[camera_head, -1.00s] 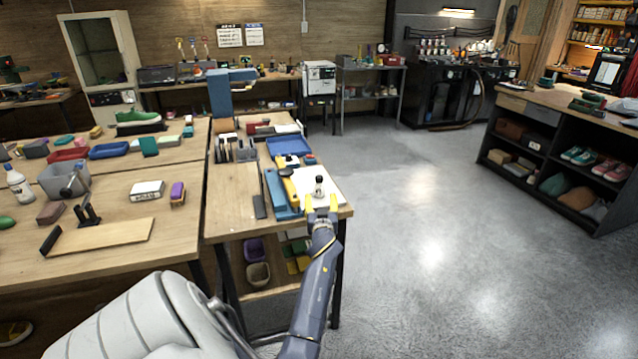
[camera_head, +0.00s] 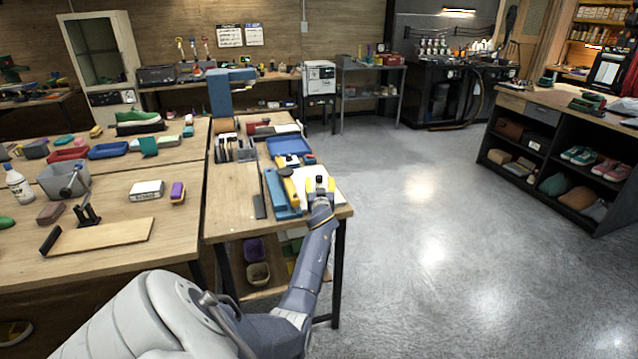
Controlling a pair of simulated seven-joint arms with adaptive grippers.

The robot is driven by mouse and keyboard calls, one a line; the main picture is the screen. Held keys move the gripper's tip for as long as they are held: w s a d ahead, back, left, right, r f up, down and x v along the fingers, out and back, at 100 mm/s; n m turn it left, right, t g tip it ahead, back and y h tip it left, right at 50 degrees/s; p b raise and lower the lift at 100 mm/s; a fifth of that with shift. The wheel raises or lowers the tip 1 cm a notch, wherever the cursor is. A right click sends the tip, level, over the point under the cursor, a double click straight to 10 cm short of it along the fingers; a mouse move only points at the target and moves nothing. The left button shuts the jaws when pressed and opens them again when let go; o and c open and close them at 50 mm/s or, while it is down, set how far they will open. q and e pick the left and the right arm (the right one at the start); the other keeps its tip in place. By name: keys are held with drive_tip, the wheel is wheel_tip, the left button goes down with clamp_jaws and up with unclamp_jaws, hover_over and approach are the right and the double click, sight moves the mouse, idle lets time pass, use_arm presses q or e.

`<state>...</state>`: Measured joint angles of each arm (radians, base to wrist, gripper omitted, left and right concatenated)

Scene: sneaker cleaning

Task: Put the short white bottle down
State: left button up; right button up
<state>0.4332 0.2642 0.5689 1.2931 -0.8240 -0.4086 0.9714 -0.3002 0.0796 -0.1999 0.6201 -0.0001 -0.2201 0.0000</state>
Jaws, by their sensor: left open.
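The short white bottle (camera_head: 319,181) has a dark top and is at the right front of the narrow workbench, over a white sheet (camera_head: 309,172). Only its upper part shows; the gripper hides its base, so contact with the sheet cannot be seen. My left gripper (camera_head: 320,187) has yellow fingers and is open, with one finger on each side of the bottle. Whether the fingers touch the bottle is too small to tell. My right gripper is not in view.
A blue tool with a yellow part (camera_head: 285,190) lies close left of the gripper. A blue tray (camera_head: 289,146) is behind it. The bench's right edge is close, with open floor (camera_head: 430,230) beyond.

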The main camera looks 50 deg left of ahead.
sight(319, 180)
use_arm(q)
drive_tip(key=shift+x, duration=2.3)
drive_tip(key=shift+o, duration=0.3)
drive_tip(key=shift+f, duration=0.1)
clamp_jaws()
